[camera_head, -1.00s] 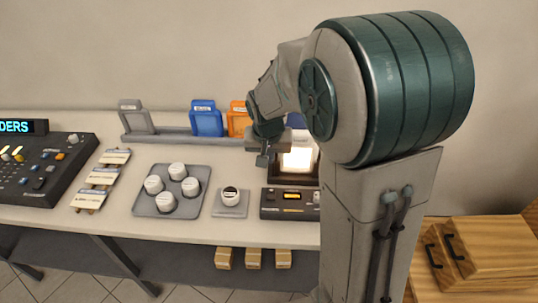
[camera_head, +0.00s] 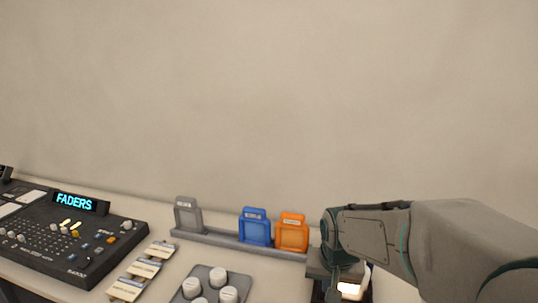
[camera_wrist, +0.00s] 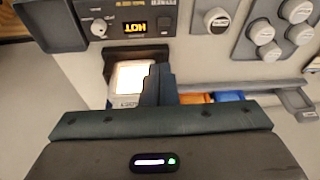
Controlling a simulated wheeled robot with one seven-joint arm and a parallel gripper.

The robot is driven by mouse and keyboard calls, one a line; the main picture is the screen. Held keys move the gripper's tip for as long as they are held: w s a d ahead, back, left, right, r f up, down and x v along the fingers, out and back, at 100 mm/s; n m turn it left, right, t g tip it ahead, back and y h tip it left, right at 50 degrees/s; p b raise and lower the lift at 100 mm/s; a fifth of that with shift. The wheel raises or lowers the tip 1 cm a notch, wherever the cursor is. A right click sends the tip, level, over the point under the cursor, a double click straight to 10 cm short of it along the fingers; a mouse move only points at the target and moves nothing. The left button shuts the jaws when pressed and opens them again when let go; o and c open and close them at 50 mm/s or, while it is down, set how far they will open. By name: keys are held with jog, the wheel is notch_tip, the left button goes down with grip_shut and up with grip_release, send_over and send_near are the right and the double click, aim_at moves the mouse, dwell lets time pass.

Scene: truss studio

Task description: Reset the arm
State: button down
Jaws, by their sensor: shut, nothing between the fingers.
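My gripper (camera_head: 333,290) is at the lower right of the head view, pointing down over the desk beside the lit device. In the wrist view its fingers (camera_wrist: 158,82) are together with nothing between them. They stand in front of a box with a bright white panel (camera_wrist: 130,78), covering its right side. The same glow (camera_head: 350,289) shows just right of the fingers in the head view. My forearm covers what lies to the right.
A grey rail (camera_head: 222,240) holds grey (camera_head: 187,215), blue (camera_head: 256,227) and orange (camera_head: 292,233) frames left of my gripper. A knob tray (camera_head: 208,284), labelled strips (camera_head: 142,268) and a mixing console (camera_head: 75,238) lie further left. The wall above is bare.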

jog(key=s+r+n, duration=0.1)
jog(key=s, duration=0.6)
jog(key=s+d+r+n, duration=0.1)
jog(key=s+r, duration=0.1)
jog(key=s, duration=0.5)
jog(key=shift+r+t, duration=0.3)
jog(key=shift+d, duration=0.1)
